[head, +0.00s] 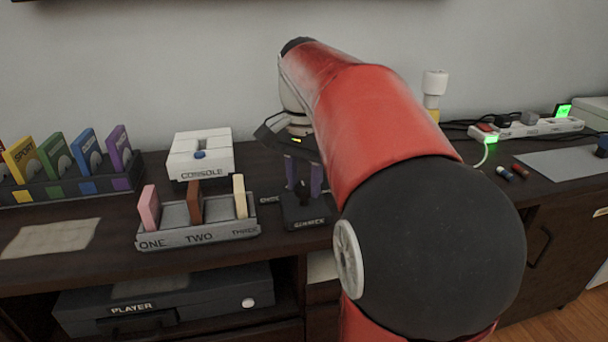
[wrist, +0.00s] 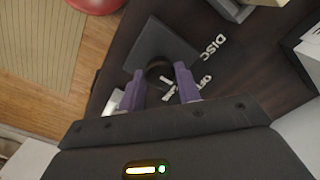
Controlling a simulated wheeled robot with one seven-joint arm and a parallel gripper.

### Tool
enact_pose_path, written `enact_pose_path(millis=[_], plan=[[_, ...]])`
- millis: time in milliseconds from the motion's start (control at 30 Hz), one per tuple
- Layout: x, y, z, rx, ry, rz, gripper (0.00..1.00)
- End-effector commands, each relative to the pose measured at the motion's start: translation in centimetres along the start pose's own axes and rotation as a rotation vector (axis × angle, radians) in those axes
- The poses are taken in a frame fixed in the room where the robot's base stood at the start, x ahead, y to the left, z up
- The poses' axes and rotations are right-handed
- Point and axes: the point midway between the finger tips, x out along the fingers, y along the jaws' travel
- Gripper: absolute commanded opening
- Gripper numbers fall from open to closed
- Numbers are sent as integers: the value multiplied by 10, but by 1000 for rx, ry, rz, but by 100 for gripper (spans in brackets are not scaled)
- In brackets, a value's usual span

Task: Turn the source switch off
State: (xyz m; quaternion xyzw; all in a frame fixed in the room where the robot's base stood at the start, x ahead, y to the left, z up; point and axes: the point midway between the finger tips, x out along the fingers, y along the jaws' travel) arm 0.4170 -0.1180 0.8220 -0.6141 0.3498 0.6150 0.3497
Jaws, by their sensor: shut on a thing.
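The source switch is a small dark box (head: 308,213) on the cabinet top, with pale lettering on its front that is hard to read. In the wrist view the dark box (wrist: 160,42) has a dark rounded handle (wrist: 158,72). Pale lettering beside it reads DISC, with a second, partly hidden word. My gripper (head: 303,180) points down over the switch. Its two purple fingers are closed on the handle, one on each side, as the wrist view also shows (wrist: 158,80). The fingers hide part of the handle and lettering.
Left of the switch stands a grey rack (head: 198,232) marked ONE, TWO, THREE, holding pink, brown and cream pieces. A white CONSOLE box (head: 201,154) stands behind it. A power strip (head: 528,128) with cables lies at right. A PLAYER unit (head: 163,302) sits on the shelf below.

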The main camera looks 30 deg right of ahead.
Motion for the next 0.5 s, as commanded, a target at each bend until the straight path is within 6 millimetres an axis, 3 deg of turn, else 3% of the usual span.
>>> enact_pose_path(millis=[500], plan=[[-1,0,-1,31,5,-3,11]])
